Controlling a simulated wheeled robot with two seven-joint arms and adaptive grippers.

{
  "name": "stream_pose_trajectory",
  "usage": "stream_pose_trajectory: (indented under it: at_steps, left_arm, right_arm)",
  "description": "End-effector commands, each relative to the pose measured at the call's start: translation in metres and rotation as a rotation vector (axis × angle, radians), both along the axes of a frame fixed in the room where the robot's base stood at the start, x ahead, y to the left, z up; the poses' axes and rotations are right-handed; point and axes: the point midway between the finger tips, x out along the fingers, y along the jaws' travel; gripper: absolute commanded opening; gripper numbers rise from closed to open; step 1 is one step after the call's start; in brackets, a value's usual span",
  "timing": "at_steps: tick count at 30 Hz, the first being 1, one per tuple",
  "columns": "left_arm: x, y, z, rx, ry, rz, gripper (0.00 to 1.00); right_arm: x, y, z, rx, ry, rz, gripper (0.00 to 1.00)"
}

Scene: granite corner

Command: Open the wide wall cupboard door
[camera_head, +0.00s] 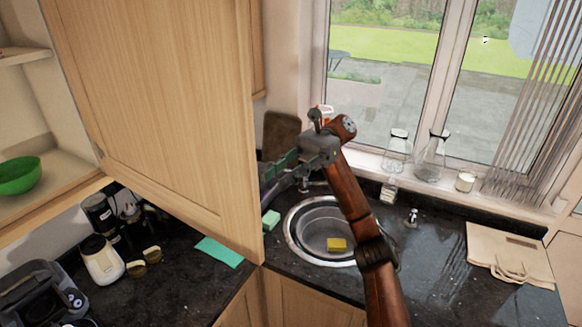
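The wide wall cupboard door (165,110) is a large light-wood panel that stands swung out from its cupboard (55,205), whose shelves show at the left. My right gripper (268,176) is at the door's free right edge, on the sink side. Its fingertips are partly hidden behind that edge, so I cannot tell whether they touch the door or how far apart they are. My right arm reaches up to it from the bottom, over the sink. My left gripper is not in view.
A green bowl (19,176) stands inside the cupboard. Below are a white jug (102,262), mugs and a teal cloth (219,252) on the dark counter. The round sink (310,240) holds a yellow sponge (337,244). Glass carafes (432,158) stand on the windowsill; a paper bag (508,254) lies right.

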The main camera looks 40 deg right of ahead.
Motion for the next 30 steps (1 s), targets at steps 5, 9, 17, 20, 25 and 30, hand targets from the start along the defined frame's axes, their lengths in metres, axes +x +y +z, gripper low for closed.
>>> stream_pose_trajectory:
  at_steps: [5, 9, 17, 20, 25, 30]
  left_arm:
    - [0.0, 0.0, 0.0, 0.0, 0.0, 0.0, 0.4]
    - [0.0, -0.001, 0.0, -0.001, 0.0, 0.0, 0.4]
    - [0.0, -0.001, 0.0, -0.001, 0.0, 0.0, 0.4]
    - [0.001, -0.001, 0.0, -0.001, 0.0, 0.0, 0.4]
    - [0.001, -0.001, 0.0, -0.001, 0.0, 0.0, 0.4]
    - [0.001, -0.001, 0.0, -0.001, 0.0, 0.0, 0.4]
  right_arm:
    - [0.008, -0.03, 0.001, 0.001, 0.001, -0.001, 0.25]
    - [0.01, -0.042, 0.0, 0.001, 0.0, 0.0, 0.25]
    - [0.011, -0.047, 0.0, 0.0, -0.001, 0.001, 0.25]
    - [0.011, -0.046, 0.0, 0.0, 0.0, 0.001, 0.25]
    - [0.011, -0.046, 0.0, 0.0, 0.0, 0.001, 0.25]
    - [0.012, -0.045, -0.001, 0.006, 0.007, -0.002, 0.25]
